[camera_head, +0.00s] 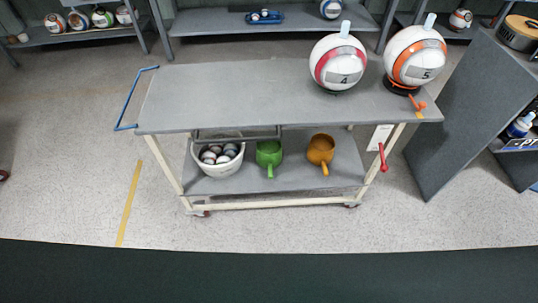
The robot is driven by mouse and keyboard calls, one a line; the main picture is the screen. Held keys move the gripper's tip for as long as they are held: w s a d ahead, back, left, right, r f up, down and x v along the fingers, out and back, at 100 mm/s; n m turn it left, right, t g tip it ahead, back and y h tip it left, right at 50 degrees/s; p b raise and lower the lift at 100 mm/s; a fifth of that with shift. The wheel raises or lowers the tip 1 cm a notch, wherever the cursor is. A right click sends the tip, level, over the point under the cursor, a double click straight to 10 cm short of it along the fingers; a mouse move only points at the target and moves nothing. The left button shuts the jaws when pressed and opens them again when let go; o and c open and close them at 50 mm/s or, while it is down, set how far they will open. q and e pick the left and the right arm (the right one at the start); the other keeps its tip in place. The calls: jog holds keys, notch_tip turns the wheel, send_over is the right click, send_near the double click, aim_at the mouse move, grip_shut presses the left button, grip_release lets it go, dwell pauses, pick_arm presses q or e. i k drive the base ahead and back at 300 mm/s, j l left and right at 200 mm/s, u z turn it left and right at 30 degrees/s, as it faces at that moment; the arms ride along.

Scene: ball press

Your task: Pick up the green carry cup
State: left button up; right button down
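The green carry cup (269,153) stands on the lower shelf of a grey cart, its handle pointing toward me. A white bucket of balls (219,174) is left of it and an orange cup (321,149) is right of it, both apart from it. The cart's upper shelf (230,95) hangs over the back of the lower shelf. Neither of my grippers shows in the head view.
Two white ball-shaped devices, marked 4 (340,62) and 5 (414,60), sit on the cart's top right. A blue handle (133,98) juts out at the left. A grey panel (460,110) stands at the right. The floor before the cart is clear.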

aim_at(269, 158)
jog(key=i+l+u, duration=0.1)
jog(key=i+l, duration=0.4)
jog(key=i+l+u, duration=0.1)
jog(key=i+l, duration=0.4)
jog(key=l, duration=0.15)
jog(key=i+l+u, duration=0.1)
jog(key=i+l, duration=0.4)
jog(key=l, duration=0.1)
